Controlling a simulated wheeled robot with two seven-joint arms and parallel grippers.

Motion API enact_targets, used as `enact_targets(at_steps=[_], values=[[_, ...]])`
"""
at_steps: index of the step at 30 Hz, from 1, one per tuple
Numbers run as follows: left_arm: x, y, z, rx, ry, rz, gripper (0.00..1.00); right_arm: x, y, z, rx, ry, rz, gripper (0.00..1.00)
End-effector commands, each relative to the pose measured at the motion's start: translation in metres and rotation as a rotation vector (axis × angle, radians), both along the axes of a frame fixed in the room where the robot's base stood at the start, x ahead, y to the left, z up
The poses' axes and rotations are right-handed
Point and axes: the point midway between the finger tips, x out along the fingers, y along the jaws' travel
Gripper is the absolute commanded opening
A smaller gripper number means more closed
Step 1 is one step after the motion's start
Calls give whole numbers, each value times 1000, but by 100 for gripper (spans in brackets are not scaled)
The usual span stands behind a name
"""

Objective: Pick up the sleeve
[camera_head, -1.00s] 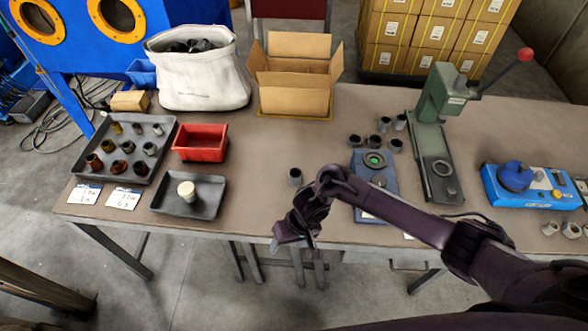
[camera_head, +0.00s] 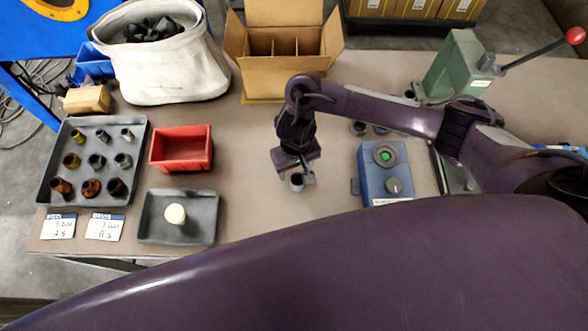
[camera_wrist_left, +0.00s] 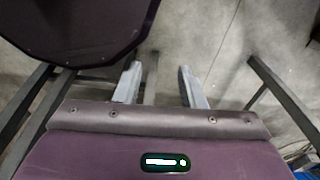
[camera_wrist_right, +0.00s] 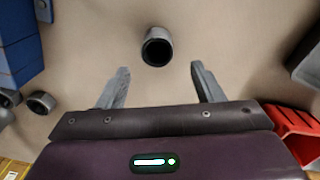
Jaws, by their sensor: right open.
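A small grey hollow sleeve (camera_head: 297,183) stands upright on the brown table, right by the fingertips of my right gripper (camera_head: 296,168). In the right wrist view the sleeve (camera_wrist_right: 157,46) is beyond the fingertips and roughly centred between them, its dark bore showing. My right gripper (camera_wrist_right: 160,82) is open and empty, with a gap between its fingers and the sleeve. My left gripper (camera_wrist_left: 160,80) is open and empty above the grey floor; its fingers do not show in the head view.
A blue device with a green button (camera_head: 387,180) is right of the sleeve. A red bin (camera_head: 181,166), a dark tray with a pale cylinder (camera_head: 205,228) and a tray of several sleeves (camera_head: 106,147) lie left. A cardboard box (camera_head: 264,83) and green press (camera_head: 455,65) stand behind.

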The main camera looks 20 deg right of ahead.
Motion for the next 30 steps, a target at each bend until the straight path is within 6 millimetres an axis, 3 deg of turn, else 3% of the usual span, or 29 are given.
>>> enact_targets(at_steps=[9, 15, 22, 30], values=[[-25, 1, -2, 2, 37, -2, 36, 2, -4, -42, -2, 3, -1, 61], [-14, 0, -2, 1, 21, -2, 36, 2, -4, -64, 0, 1, 1, 61], [3, -1, -1, -2, -5, -2, 36, 2, -3, -66, 1, 1, 2, 61], [-6, -1, -1, 0, 8, -1, 36, 2, -3, -66, 0, 1, 1, 28]])
